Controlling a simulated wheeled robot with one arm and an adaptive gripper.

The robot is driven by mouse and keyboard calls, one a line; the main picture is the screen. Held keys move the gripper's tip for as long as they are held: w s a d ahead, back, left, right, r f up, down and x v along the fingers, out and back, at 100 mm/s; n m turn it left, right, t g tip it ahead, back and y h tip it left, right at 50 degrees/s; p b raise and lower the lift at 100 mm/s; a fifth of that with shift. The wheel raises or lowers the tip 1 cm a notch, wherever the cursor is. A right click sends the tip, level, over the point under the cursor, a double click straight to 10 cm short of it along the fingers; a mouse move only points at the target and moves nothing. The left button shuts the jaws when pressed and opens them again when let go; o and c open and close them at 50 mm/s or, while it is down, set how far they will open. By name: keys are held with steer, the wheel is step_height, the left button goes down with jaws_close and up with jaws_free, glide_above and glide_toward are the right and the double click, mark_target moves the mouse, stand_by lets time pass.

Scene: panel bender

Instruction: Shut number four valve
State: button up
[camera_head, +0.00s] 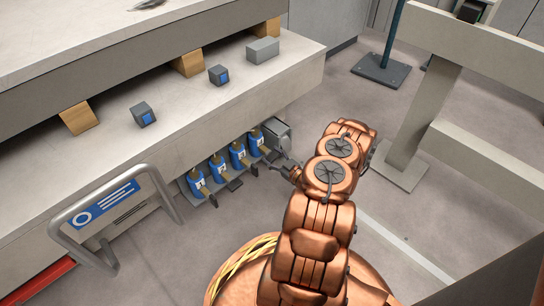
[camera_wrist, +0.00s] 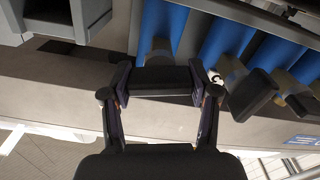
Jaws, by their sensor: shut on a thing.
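Several blue valves with brass bodies and dark handles stand in a row along the bench's lower front. The rightmost one in the head view, the blue valve beside the grey box (camera_head: 256,141), is nearest my gripper (camera_head: 288,168); I cannot read its number clearly. In the wrist view my gripper (camera_wrist: 160,82) has its fingers on both sides of a dark valve handle (camera_wrist: 160,76) and is shut on it. Brass and a blue cylinder (camera_wrist: 160,25) show just behind that handle. A neighbouring dark handle (camera_wrist: 251,95) is right of my fingers, apart from them.
A grey box (camera_head: 277,134) stands right beside the valves. A grey rail with a blue sign (camera_head: 103,204) stands left of them. Small blocks (camera_head: 143,114) rest on the bench ledge above. A pale post frame (camera_head: 410,125) stands right, with open floor between.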

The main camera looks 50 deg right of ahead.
steer(key=shift+r+m+p, duration=0.25)
steer(key=shift+m+p, duration=0.65)
steer(key=shift+p, duration=1.05)
steer(key=shift+f+m+p, duration=0.25)
steer(key=shift+m+p, duration=0.45)
steer(key=shift+p, duration=0.2)
steer(key=o, duration=1.2)
steer(key=shift+c, duration=0.2)
steer(key=shift+s, duration=0.1)
steer(key=s, duration=1.2)
steer(key=shift+a, duration=0.15)
